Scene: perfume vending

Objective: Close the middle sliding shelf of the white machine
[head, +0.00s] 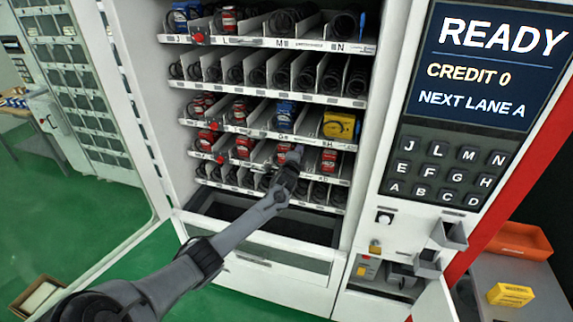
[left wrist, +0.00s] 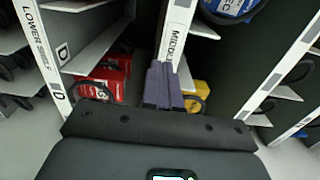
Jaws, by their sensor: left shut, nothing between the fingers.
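The white machine (head: 345,210) stands open, with several stacked shelves inside. The middle shelf (head: 262,132) has a white front strip and carries red and blue bottles and a yellow box; how far out it sits is hard to tell. In the left wrist view its strip, lettered "MIDDLE" (left wrist: 177,35), runs upward just beyond my fingers. My left gripper (head: 295,154) is shut and empty, in front of the shelves just below the middle strip. In the left wrist view its closed fingers (left wrist: 164,84) point at the strip; contact is unclear. My right gripper is out of view.
The lower shelf strip (left wrist: 39,50) lies close to the left gripper, with red goods (left wrist: 110,78) behind it. A keypad (head: 440,172) is on the machine's right. An open door (head: 135,110) stands at left. An orange bin (head: 518,242) and yellow box (head: 510,294) sit at right.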

